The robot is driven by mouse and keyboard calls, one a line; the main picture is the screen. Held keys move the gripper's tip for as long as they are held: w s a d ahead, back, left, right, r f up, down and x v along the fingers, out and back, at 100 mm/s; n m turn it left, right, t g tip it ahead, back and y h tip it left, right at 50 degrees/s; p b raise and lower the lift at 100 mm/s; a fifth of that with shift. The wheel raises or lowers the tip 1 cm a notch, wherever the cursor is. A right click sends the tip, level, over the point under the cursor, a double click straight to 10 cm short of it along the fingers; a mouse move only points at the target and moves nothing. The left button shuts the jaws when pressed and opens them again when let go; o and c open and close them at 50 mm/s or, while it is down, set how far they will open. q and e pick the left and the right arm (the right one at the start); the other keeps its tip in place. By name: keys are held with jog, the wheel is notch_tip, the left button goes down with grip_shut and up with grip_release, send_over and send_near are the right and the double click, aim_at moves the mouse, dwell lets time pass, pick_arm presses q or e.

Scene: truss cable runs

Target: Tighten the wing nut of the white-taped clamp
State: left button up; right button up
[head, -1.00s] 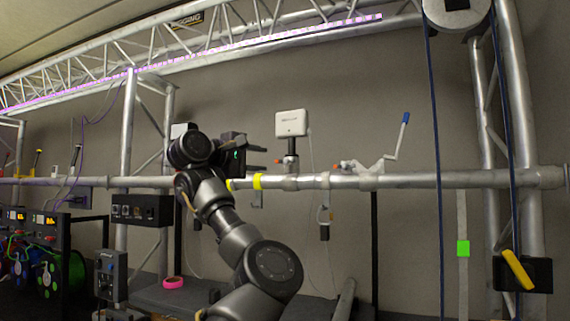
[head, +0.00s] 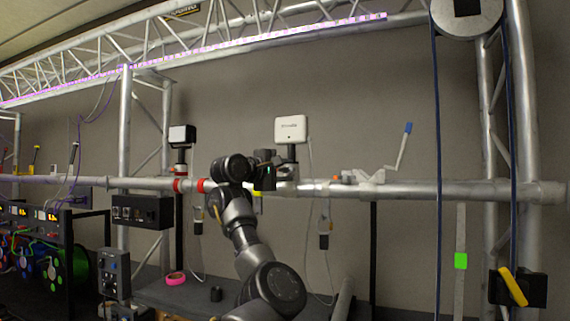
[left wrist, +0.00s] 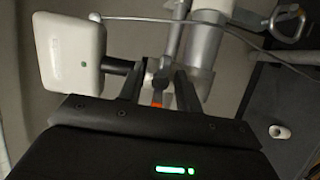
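A clamp (head: 291,172) sits on the horizontal pipe under a white box-shaped device (head: 290,129). White tape there is hard to tell from the bright metal. My left gripper (head: 279,165) is beside this clamp, its fingers pointing right towards it. In the left wrist view the two dark fingers (left wrist: 158,88) are apart. A small orange piece (left wrist: 157,98), likely the wing nut, shows between them with gaps at both sides. The white device (left wrist: 70,52) is at the left there. My right gripper is not in view.
Red tape (head: 202,186) marks the pipe left of my arm, with a dark-fronted device (head: 182,135) above. Yellow tape (head: 257,193) is partly behind my gripper. Right along the pipe is a bracket with a blue-tipped crank (head: 398,150). A thin cable hangs behind the clamp.

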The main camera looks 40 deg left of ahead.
pick_arm(q)
jog(key=shift+w, duration=0.1)
grip_shut()
jog(key=shift+f, duration=0.1)
